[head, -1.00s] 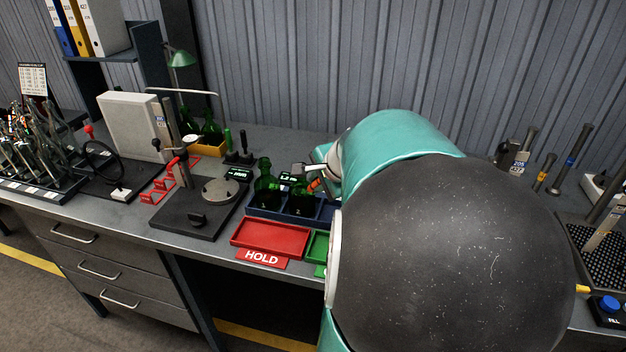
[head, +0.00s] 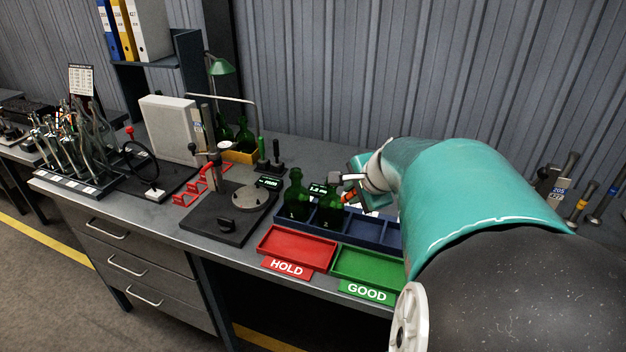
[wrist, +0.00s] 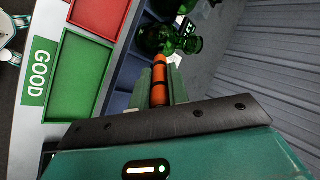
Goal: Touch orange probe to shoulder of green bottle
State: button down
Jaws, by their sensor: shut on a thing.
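Two green bottles stand upright in the blue divided tray (head: 378,236): the left bottle (head: 296,197), marked 1, and the right bottle (head: 330,208), marked 2. My gripper (wrist: 158,84) is shut on the orange probe (wrist: 158,90), which has dark bands and points away from the wrist. In the head view the probe (head: 349,196) is just right of bottle 2, near its upper part. In the wrist view its tip is close to the green bottles (wrist: 186,43). I cannot tell whether it touches one.
A red HOLD tray (head: 297,246) and a green GOOD tray (head: 368,269) lie in front of the blue tray. A gauge stand with a round plate (head: 249,198) is to the left. More green bottles (head: 244,136) stand in a yellow bin behind. The ribbed wall (wrist: 265,60) is close on the right.

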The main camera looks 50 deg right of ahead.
jog(key=shift+r, duration=3.45)
